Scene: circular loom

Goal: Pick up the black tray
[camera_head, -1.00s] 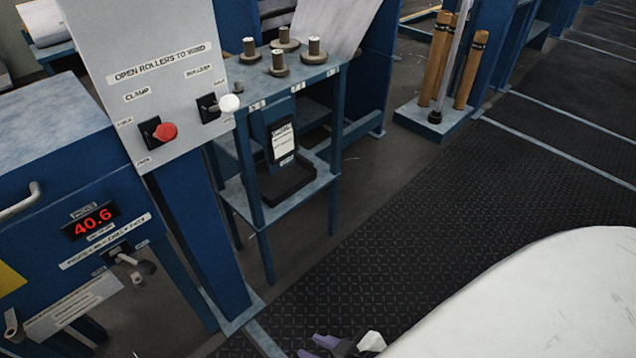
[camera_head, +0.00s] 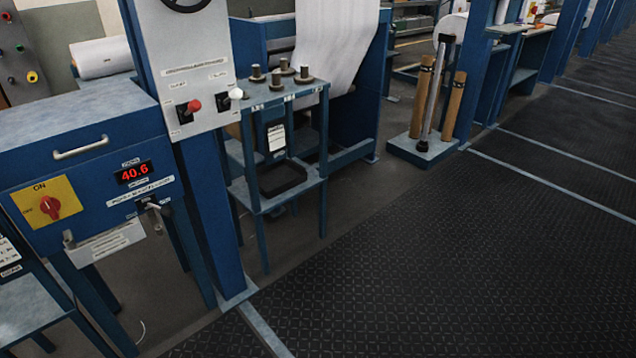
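The black tray (camera_head: 262,190) is a shallow, dark open tray on the lower shelf of a small blue stand (camera_head: 290,205). It sits below a dark holder with a white label (camera_head: 276,137). The tray's rim shows, and nothing is seen touching it except the shelf. Neither of my grippers shows in this view.
Several spools (camera_head: 282,66) stand on the stand's top. A blue post with a white control panel (camera_head: 186,85) rises at its left, beside a cabinet with a red 40.6 display (camera_head: 134,172). A base with brown rolls (camera_head: 423,150) stands at right. The dark patterned floor (camera_head: 430,255) in front is clear.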

